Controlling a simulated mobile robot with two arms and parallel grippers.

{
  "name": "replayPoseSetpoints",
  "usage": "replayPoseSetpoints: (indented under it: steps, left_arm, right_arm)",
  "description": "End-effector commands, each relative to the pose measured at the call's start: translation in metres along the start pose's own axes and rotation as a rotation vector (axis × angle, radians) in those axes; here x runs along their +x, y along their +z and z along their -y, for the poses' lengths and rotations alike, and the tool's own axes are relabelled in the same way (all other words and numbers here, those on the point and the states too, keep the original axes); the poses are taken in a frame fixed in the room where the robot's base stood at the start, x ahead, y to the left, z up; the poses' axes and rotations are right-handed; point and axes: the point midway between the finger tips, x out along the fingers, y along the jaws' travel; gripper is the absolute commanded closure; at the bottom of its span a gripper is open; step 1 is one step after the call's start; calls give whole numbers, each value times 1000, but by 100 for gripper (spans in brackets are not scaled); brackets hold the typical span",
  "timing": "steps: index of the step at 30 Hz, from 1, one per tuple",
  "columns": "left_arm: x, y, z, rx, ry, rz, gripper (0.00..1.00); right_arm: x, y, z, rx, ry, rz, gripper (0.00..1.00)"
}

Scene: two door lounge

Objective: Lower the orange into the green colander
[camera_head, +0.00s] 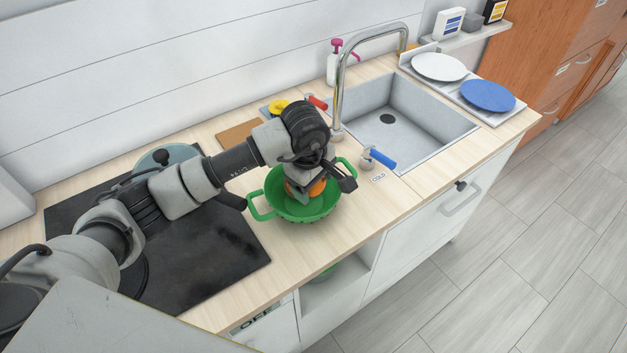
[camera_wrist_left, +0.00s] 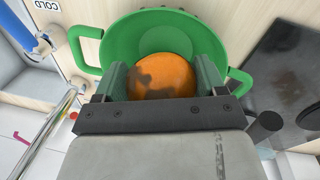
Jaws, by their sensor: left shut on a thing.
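The green colander (camera_head: 291,208) stands on the wooden counter between the black cooktop and the sink, its two handles showing. The orange (camera_head: 318,188) is inside or just above the colander's bowl, partly hidden by my left gripper (camera_head: 305,188). In the left wrist view the orange (camera_wrist_left: 160,76) sits between the two fingers of my left gripper (camera_wrist_left: 160,85), with the colander (camera_wrist_left: 150,30) behind it. My left gripper is shut on the orange. I cannot tell whether the orange touches the colander's bottom. My right gripper is not in view.
The sink (camera_head: 410,115) with its tall faucet (camera_head: 340,95) is right of the colander. A blue-handled tap (camera_head: 380,157) stands close by. The black cooktop (camera_head: 215,245) lies to the left. A white plate (camera_head: 438,67) and a blue plate (camera_head: 487,95) lie beyond the sink.

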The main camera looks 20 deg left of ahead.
Motion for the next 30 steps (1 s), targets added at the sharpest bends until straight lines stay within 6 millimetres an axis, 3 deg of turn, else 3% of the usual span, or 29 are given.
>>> replayPoseSetpoints:
  steps: [14,30]
  left_arm:
    - [25,0,3,0,1,-1,57]
    - [25,0,3,0,1,0,57]
  right_arm:
    - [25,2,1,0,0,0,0]
    - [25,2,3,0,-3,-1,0]
